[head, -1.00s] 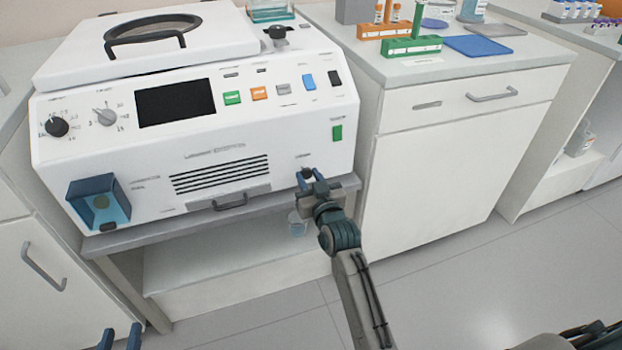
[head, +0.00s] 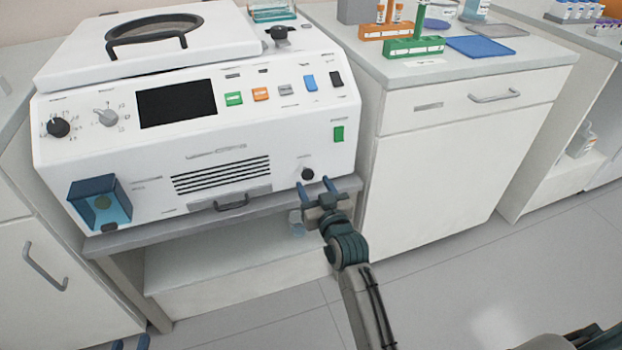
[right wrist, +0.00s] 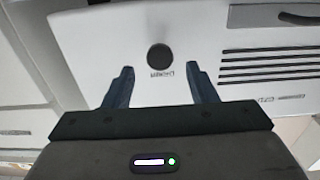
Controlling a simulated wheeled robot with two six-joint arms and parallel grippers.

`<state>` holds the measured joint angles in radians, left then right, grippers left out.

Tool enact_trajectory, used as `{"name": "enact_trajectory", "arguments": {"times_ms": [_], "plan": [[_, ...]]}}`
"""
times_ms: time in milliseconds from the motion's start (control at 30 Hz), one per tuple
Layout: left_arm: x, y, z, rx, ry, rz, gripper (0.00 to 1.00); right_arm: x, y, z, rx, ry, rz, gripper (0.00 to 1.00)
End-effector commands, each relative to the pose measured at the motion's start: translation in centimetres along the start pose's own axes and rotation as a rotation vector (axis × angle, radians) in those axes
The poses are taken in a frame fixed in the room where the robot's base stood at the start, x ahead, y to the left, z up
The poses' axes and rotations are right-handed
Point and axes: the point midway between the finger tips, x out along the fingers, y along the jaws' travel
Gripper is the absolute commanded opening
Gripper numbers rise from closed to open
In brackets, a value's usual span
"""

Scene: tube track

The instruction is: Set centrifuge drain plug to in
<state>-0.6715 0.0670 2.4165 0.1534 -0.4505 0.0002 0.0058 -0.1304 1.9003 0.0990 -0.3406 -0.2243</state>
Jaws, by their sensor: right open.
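The drain plug is a small round black knob (head: 307,174) low on the right of the white centrifuge's (head: 250,155) front panel. In the right wrist view the plug (right wrist: 160,57) stands beyond and between the fingertips, apart from both, with a label beside it. My right gripper (head: 316,186) is open and empty, just in front of and below the plug. It also shows in the right wrist view (right wrist: 158,72). My left gripper (head: 131,343) shows only as blue fingertips at the bottom left edge, apart from each other, far from the plug.
A grey handle (head: 232,202) and a vent sit left of the plug. A blue box-like fixture (head: 99,203) is at the panel's lower left. The centrifuge stands on a grey bench (head: 170,225). A white cabinet (head: 450,165) stands to the right. The floor in front is clear.

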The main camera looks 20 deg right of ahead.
Motion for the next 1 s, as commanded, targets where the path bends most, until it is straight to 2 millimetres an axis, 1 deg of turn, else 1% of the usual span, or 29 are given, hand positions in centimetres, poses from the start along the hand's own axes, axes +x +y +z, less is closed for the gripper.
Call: {"name": "enact_trajectory", "arguments": {"times_ms": [33, 200, 300, 400, 533, 1000], "plan": [[-0.2, 0.1, 0.4, -0.004, -0.024, 0.0, 0.36, -1.2, 0.0, 0.0, 0.002, -0.002, 0.0, 0.52], [-0.6, 0.1, 1.7, -0.013, -0.09, 0.002, 0.36, -4.3, 0.0, 0.0, 0.003, -0.001, 0.0, 0.52], [-0.7, 0.2, 2.1, -0.015, -0.111, 0.003, 0.36, -5.7, 0.0, 0.0, 0.001, -0.001, 0.0, 0.52], [-0.8, 0.2, 2.3, -0.017, -0.121, 0.004, 0.36, -6.6, 0.0, 0.0, 0.001, 0.0, 0.0, 0.52], [-0.8, 0.2, 2.5, -0.018, -0.128, 0.004, 0.36, -7.2, 0.0, -0.1, 0.0, 0.001, 0.0, 0.52], [-0.8, 0.2, 2.5, -0.018, -0.128, 0.004, 0.36, -7.2, 0.0, 0.0, 0.0, 0.001, 0.0, 0.52]]}}
